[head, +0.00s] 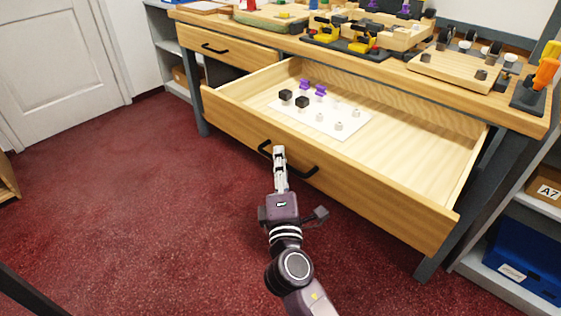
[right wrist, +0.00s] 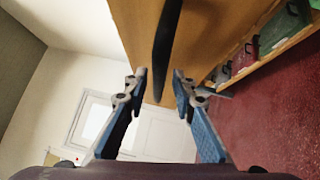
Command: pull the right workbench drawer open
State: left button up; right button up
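The right workbench drawer (head: 385,195) is pulled well out, and its inside shows. Its black bar handle (head: 305,171) is on the front panel. My right gripper (head: 279,152) is at the left part of this handle. In the right wrist view the handle (right wrist: 166,45) runs between the two spread fingers (right wrist: 159,82) with a gap on each side, so the gripper is open around it and not clamped. My left gripper is not in view.
A white sheet (head: 345,133) with black, purple and grey small pieces lies in the drawer. The left drawer (head: 230,52) is shut. Tools and wooden blocks crowd the worktop (head: 395,70). A shelf with a blue bin (head: 520,265) stands right. The red floor (head: 120,210) is clear.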

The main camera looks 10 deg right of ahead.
jog(key=s+a+f, duration=0.1)
jog(key=s, duration=1)
jog(key=shift+s+a+f, duration=0.15)
jog(key=shift+s+f, duration=0.1)
jog(key=shift+s, duration=0.15)
